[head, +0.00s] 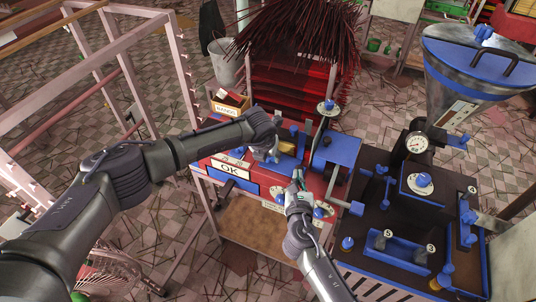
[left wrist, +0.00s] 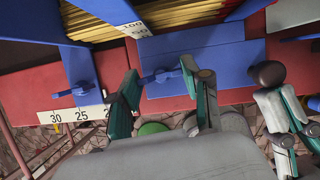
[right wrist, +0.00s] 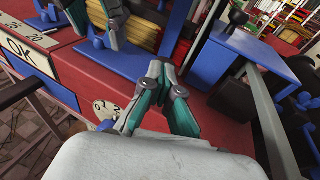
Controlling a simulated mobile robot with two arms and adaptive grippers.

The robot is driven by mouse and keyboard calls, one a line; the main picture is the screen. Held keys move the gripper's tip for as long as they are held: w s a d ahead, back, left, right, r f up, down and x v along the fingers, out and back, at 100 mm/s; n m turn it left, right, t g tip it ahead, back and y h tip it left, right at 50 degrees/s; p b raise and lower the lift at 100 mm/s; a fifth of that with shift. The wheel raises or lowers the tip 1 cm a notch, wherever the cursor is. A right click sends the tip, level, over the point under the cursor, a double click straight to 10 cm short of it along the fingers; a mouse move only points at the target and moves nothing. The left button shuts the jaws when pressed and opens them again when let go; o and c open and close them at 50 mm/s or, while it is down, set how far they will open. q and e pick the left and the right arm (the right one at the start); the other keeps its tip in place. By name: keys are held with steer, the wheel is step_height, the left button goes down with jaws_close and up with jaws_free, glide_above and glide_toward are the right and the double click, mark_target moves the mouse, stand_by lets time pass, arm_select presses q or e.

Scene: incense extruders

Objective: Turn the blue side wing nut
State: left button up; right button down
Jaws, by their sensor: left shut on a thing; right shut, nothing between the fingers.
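A blue wing nut (left wrist: 160,76) sits on a blue plate (left wrist: 205,75) on the red machine, between the fingertips of my left gripper (left wrist: 158,78). The fingers are apart, closed on the two ends of its wings. In the head view my left gripper (head: 272,155) is over the red machine, and it hides the nut there. A second blue wing nut (left wrist: 80,90) stands to the left by the number scale. My right gripper (right wrist: 160,72) is shut and empty over the red surface, to the right of my left gripper. It also shows in the left wrist view (left wrist: 272,80).
The red machine (head: 318,183) carries an "OK" label (head: 230,168) and yellow sticks (left wrist: 180,14) inside. A dark machine with a steel hopper (head: 465,75) stands at the right. Dark red incense sticks (head: 300,35) stand behind. A pink frame (head: 130,75) is at the left.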

arm_select(q)
steer(key=o, duration=1.2)
steer(key=shift+c, duration=0.2)
steer(key=shift+r, duration=0.1)
steer(key=v, duration=1.2)
steer(key=v, duration=1.2)
steer(key=shift+r+p, duration=0.25)
steer(key=shift+p, duration=0.05)
arm_select(e)
steer(key=shift+s+a, duration=0.35)
steer(key=shift+s, duration=0.6)
steer(key=shift+s+a, duration=0.35)
steer(key=shift+s, duration=0.55)
steer(key=shift+s+a, duration=0.35)
steer(key=shift+s, duration=0.6)
